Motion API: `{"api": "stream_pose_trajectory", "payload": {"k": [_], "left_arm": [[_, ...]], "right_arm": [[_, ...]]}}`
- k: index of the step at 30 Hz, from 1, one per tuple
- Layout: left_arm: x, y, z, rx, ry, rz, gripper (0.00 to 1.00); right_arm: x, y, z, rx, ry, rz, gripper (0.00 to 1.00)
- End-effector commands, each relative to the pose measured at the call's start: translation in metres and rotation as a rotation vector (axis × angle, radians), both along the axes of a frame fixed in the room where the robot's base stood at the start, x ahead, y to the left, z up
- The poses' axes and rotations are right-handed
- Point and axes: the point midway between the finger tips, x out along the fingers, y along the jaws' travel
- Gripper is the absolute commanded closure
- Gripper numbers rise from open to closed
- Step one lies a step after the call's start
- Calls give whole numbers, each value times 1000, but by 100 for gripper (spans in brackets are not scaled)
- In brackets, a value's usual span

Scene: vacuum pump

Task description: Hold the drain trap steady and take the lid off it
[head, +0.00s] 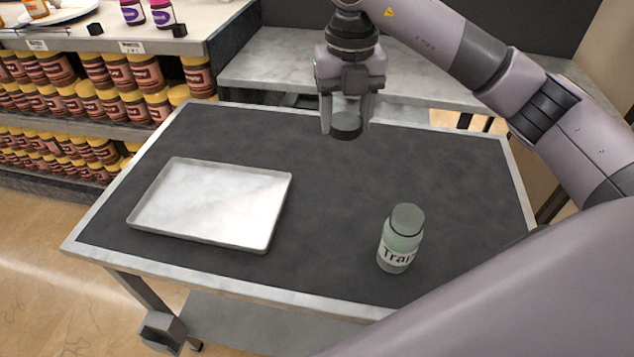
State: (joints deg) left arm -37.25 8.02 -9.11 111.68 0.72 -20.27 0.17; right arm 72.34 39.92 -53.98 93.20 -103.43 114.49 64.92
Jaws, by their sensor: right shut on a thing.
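The drain trap (399,249) is a small pale-green, see-through bottle with a white label reading "Trap". It stands upright on the dark table top, right of the middle, with a grey-green top end. My right gripper (346,116) points down above the far part of the table. It is shut on a dark round piece that looks like the lid (346,127), held between its fingers. The gripper is well away from the bottle, behind it and to the left. Nothing holds the bottle. My left gripper is not in view.
A shallow white tray (158,229) lies on the left of the dark table (330,270). The table between tray and bottle is clear. A shelf of yellow-capped jars (118,72) stands at the back left. A grey counter (415,85) is behind the table.

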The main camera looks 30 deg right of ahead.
Motion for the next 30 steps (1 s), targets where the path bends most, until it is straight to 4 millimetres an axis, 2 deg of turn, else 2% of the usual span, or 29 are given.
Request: {"api": "stream_pose_trajectory", "payload": {"k": [5,8,11,21,25,30], "left_arm": [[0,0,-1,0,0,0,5],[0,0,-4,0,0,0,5],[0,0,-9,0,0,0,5],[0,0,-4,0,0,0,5],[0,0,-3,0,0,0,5],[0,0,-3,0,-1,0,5]], "right_arm": [[0,-2,-3,0,1,-82,82],[-1,-2,-15,1,5,-90,82],[-1,-2,-35,1,6,-90,82],[-1,-2,-122,-1,6,-89,82],[-1,-2,-145,-1,2,-88,82],[0,-2,-158,-1,0,-88,82]]}}
